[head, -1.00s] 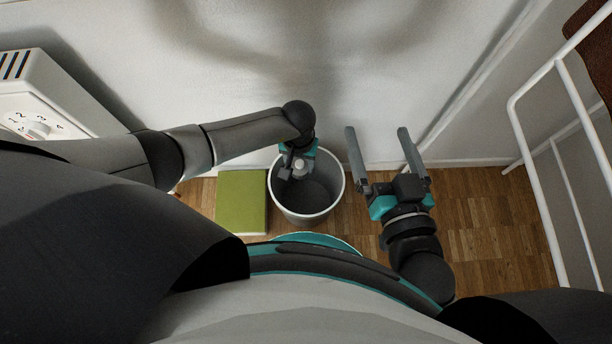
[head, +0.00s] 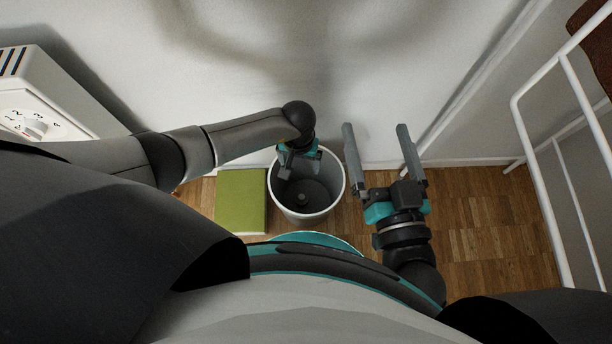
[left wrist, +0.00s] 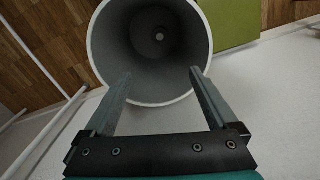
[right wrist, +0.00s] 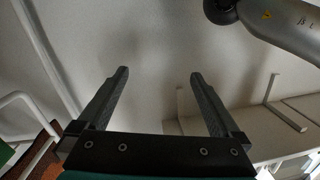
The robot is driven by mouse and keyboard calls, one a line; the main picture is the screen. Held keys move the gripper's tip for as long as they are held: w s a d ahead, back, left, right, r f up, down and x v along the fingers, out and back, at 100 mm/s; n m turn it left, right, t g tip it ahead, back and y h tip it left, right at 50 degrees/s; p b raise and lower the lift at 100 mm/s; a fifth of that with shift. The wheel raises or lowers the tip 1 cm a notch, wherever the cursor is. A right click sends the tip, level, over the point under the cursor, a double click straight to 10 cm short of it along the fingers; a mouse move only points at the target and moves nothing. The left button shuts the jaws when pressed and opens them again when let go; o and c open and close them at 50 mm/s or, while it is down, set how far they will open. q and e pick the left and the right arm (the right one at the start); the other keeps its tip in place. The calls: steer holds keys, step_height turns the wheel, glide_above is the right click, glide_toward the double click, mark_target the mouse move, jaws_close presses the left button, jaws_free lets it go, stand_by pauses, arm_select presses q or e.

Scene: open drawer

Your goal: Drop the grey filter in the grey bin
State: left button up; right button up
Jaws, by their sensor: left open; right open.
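The grey bin (head: 333,200) stands upright on the floor against the wall; its inside also fills the top of the left wrist view (left wrist: 112,45). The small round grey filter (head: 303,198) lies at the bottom of the bin, and it shows as a small disc in the left wrist view (left wrist: 160,37). My left gripper (head: 298,168) is open and empty over the bin's far-left rim, its fingers pointing into the opening. My right gripper (head: 376,128) is open and empty, to the right of the bin and pointing at the wall.
A green box (head: 241,198) stands on the floor just left of the bin. A white appliance with a dial (head: 38,125) is at the far left. A white metal frame (head: 545,170) stands at the right. The wooden floor (head: 485,220) between bin and frame is clear.

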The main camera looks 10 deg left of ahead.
stand_by(0.3)
arm_select(q)
step_height(320, 180, up, 15)
steer(key=p, duration=0.9)
arm_select(e)
steer(key=s+d+f+g+h, duration=0.2)
steer(key=d+f+g+h, duration=0.1)
steer(key=d+g, duration=0.2)
steer(key=s+d+f+g+h, duration=0.2)
steer(key=d+f+g, duration=0.2)
steer(key=d+g, duration=0.2)
steer(key=shift+s+f+g+h, duration=0.3)
steer(key=shift+g+h, duration=0.1)
steer(key=shift+g, duration=0.2)
arm_select(q)
steer(key=shift+r, duration=0.1)
